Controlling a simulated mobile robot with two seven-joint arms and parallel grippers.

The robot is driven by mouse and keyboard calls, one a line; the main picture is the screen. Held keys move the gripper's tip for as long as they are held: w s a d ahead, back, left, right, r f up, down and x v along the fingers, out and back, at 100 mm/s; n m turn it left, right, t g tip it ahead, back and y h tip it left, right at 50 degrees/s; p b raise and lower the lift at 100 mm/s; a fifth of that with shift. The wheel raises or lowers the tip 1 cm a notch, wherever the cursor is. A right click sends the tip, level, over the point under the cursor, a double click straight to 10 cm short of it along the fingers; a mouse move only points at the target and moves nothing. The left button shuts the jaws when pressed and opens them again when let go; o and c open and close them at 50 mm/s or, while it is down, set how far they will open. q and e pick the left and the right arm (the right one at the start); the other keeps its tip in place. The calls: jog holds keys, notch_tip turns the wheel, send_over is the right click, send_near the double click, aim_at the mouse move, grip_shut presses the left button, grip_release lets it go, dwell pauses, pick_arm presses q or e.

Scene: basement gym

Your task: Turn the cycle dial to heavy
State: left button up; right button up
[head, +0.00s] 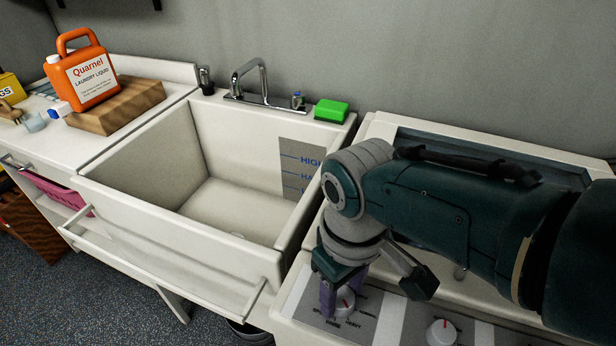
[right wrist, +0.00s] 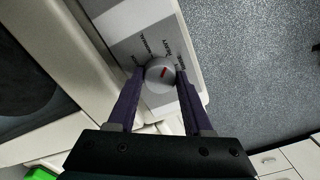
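The cycle dial (head: 346,300) is a round, pale knob with a red mark on the grey printed panel of the machine at the right. HEAVY is printed by its front edge in the head view. My right gripper (head: 334,298) points down at it. In the right wrist view the dial (right wrist: 160,76) sits between the purple fingertips of this gripper (right wrist: 161,74), one on each side, with no clear gap. The red mark shows there, but I cannot tell exactly which label it points to. My left gripper is not in view.
A second dial (head: 441,332) is further right on the panel. A deep sink (head: 150,165) is to the left, with a green sponge (head: 331,110) on its back rim. An orange detergent jug (head: 85,78) stands on a wooden block (head: 125,100) at the far left.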

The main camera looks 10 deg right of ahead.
aim_at(342, 297)
jog(key=o, duration=0.5)
jog(key=shift+c, duration=0.2)
notch_tip(342, 297, up, 10)
jog(key=p, duration=0.6)
